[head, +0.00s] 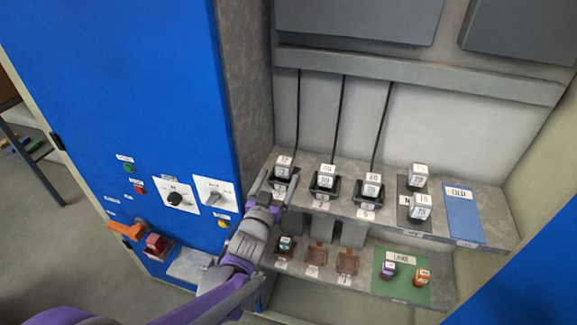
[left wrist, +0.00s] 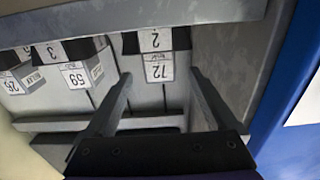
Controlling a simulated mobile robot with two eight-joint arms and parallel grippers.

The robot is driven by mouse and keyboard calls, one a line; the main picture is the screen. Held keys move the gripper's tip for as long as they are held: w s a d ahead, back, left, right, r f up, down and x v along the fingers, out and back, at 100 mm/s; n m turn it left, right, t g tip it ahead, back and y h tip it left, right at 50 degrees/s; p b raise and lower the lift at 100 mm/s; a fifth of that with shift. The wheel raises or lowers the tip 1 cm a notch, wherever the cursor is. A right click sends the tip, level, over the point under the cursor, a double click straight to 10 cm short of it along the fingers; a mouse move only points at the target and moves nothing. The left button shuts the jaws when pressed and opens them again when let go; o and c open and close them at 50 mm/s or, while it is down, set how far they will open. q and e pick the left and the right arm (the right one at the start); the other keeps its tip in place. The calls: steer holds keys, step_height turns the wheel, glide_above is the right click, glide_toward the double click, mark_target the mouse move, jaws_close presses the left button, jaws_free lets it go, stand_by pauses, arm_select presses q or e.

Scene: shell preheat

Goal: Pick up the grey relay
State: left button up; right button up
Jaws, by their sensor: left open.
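Several grey relays with white labels sit in black sockets on the upper shelf in the head view. The leftmost grey relay (head: 284,164) is close to my left gripper (head: 275,188), which is open and empty. In the left wrist view, a relay labelled 72 (left wrist: 159,72) shows between the two open fingers (left wrist: 161,76), apart from them. Two more relays, one labelled 59 (left wrist: 77,76), show to its left. Other grey relays stand in the middle socket (head: 326,175) and the right socket (head: 371,184). My right gripper is not in view.
Two relays (head: 419,172) stand on a dark pad to the right, beside a blue mat (head: 463,218). The lower shelf has a green relay (head: 285,243), brown sockets (head: 316,255) and a green mat (head: 416,294) with purple and orange pieces. A blue cabinet (head: 120,70) is at left.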

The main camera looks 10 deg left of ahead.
mark_target(288, 160)
arm_select(q)
steer(key=w, duration=0.2)
steer(key=shift+w, duration=0.35)
steer(key=shift+w+d+f+p, duration=0.1)
steer(key=shift+w+p, duration=0.25)
steer(key=shift+w, duration=1.25)
steer(key=shift+w+d+f+p, duration=0.1)
steer(key=shift+w+p, duration=0.2)
steer(key=shift+w, duration=1.25)
steer(key=shift+s, duration=0.15)
steer(key=shift+c, duration=0.4)
jaws_close()
